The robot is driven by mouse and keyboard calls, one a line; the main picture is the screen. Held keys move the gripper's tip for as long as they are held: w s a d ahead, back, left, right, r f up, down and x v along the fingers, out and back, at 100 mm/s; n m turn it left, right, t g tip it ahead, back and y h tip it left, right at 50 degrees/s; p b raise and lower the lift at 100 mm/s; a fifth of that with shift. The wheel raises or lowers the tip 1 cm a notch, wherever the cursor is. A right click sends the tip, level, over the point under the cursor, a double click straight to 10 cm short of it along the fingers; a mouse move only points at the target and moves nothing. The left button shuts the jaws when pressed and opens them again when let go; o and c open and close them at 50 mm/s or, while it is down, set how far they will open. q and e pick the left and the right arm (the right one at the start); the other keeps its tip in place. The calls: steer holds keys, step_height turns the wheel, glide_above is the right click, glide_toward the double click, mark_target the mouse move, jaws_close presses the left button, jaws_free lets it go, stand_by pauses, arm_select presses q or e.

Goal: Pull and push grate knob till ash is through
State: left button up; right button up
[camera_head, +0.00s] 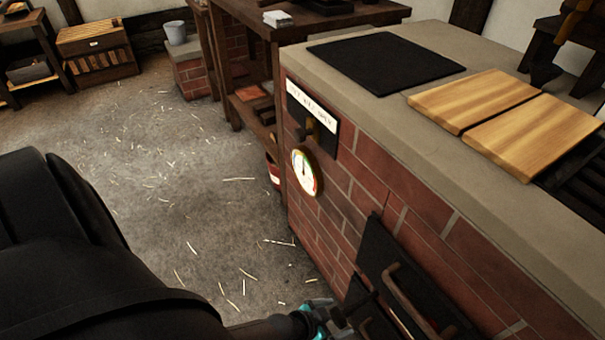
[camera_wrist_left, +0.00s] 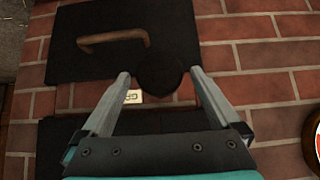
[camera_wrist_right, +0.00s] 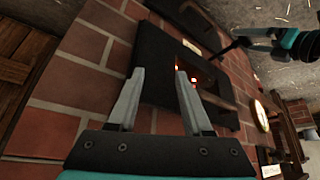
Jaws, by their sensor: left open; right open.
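In the left wrist view a dark round knob (camera_wrist_left: 160,72) stands out from the brick wall of the stove. A small pale label (camera_wrist_left: 133,97), only partly readable, is just below it. My left gripper (camera_wrist_left: 160,76) is open, with the knob between its fingertips and a gap on both sides. In the head view the same gripper (camera_head: 338,317) is low against the stove front, where the knob cannot be made out. My right gripper (camera_wrist_right: 158,74) is open and empty, facing a black-framed opening (camera_wrist_right: 158,52) with an orange glow inside.
A black door with a brown handle (camera_wrist_left: 113,38) is above the knob. The brick stove (camera_head: 400,190) carries a round gauge (camera_head: 305,172), a black plate (camera_head: 385,62) and wooden boards (camera_head: 535,125) on top. The straw-strewn floor (camera_head: 170,170) is open to the left.

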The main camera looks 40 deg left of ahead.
arm_select(q)
steer(key=shift+s+a+r+p, duration=0.1)
steer(key=shift+s+r+p, duration=0.25)
steer(key=shift+s+r, duration=0.1)
steer(key=p+v, duration=0.7)
steer(key=v, duration=0.5)
steer(key=shift+p, duration=0.3)
arm_select(e)
steer(key=s+d+f+g, duration=0.1)
steer(key=s+f, duration=0.1)
steer(key=f, duration=0.5)
steer(key=s+d+f+g+h, duration=0.1)
steer(key=s+f+g, duration=0.1)
steer(key=f, duration=0.6)
steer(key=shift+s+d+g, duration=0.3)
steer(key=shift+s, duration=0.55)
arm_select(q)
steer(key=shift+s+a+r, duration=0.1)
steer(key=shift+s, duration=0.05)
arm_select(e)
steer(key=shift+f, duration=0.15)
